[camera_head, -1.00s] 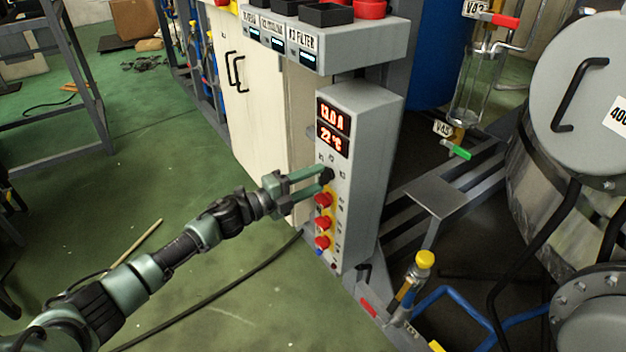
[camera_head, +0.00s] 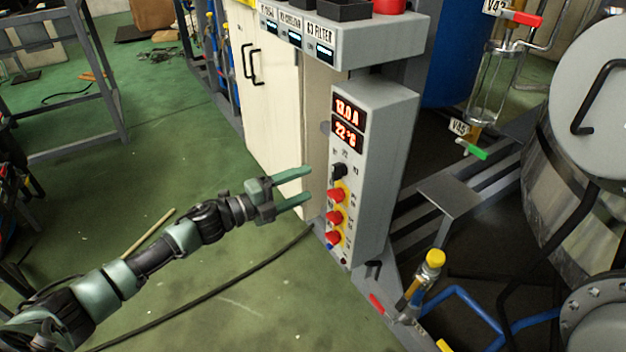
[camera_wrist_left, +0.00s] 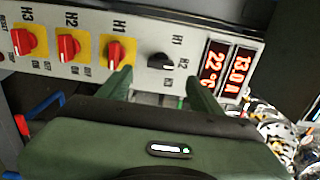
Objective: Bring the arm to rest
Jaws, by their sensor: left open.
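My left gripper (camera_head: 310,186) is open and empty, with two green fingers pointing right. It is a short way left of the grey control box (camera_head: 377,180), apart from it. The box carries a black selector knob (camera_head: 339,171) and red knobs on yellow plates (camera_head: 336,195) below it. Its displays (camera_head: 348,122) read 13.0 A and 22 °C. In the left wrist view the fingers (camera_wrist_left: 160,85) are spread below the black knob (camera_wrist_left: 161,62), with nothing between them. My right gripper is not in view.
A cream cabinet (camera_head: 262,110) stands behind the gripper. A metal frame (camera_head: 120,100) is at the upper left. At the right are a steel vessel (camera_head: 560,160), valves and a yellow-capped fitting (camera_head: 434,258). A black cable (camera_head: 215,298) lies on the open green floor.

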